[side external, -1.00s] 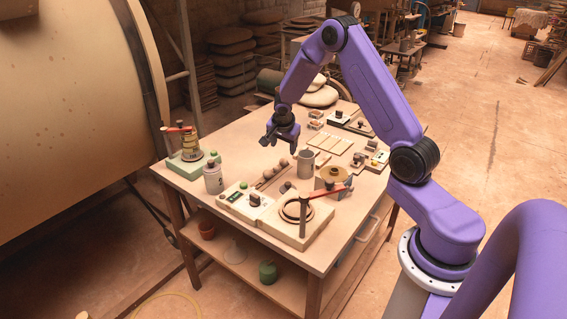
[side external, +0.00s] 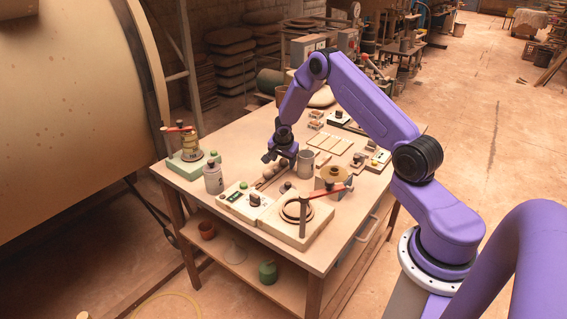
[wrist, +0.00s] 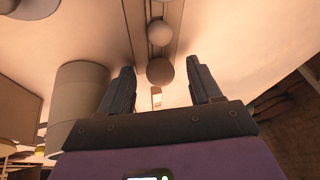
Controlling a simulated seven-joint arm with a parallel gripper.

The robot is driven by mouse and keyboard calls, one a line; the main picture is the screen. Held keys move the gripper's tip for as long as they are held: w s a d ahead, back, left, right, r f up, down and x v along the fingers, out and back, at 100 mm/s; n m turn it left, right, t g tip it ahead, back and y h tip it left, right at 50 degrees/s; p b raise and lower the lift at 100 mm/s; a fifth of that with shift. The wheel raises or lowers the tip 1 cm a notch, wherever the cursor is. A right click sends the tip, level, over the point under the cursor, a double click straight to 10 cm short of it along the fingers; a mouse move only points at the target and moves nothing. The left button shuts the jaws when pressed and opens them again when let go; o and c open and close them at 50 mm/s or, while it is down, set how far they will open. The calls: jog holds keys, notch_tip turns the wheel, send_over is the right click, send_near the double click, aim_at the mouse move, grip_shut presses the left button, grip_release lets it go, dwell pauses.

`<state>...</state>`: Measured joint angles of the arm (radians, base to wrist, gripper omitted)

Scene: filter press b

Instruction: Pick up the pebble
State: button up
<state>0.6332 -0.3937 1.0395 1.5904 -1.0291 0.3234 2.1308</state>
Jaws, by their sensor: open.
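Several round, brown, pebble-like balls (side external: 267,174) sit in a row along a narrow rack near the middle of the table. I cannot tell for sure which of them is the pebble. In the wrist view one brown ball (wrist: 160,72) lies between the lines of my fingers, and a paler ball (wrist: 159,33) sits beyond it. My gripper (side external: 280,160) points down over the far end of the row and partly hides it. Its two fingers stand apart in the wrist view, with nothing clearly held.
A grey canister (side external: 213,179) stands to the left. A board with rings and a red-handled post (side external: 302,222) is at the front. The table (side external: 222,143) is bare at its left rear.

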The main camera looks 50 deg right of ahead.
aim_at(284, 160)
jog(key=shift+f, duration=0.1)
jog(key=c, duration=1.1)
jog(key=shift+w+r, duration=0.1)
jog(key=shift+r, duration=0.3)
notch_tip(284, 160, up, 9)
jog(key=s+r+m+g, duration=0.1)
jog(key=s+m, duration=0.2)
jog(key=s, duration=0.3)
jog(key=s+r+m+g+y, duration=0.1)
jog(key=s+m, duration=0.2)
jog(key=s, duration=0.4)
jog(key=s+r+m+g+y, duration=0.1)
jog(key=s+r+m, duration=0.1)
jog(key=s, duration=0.5)
jog(key=shift+m+g, duration=0.4)
jog(key=shift+m, duration=0.1)
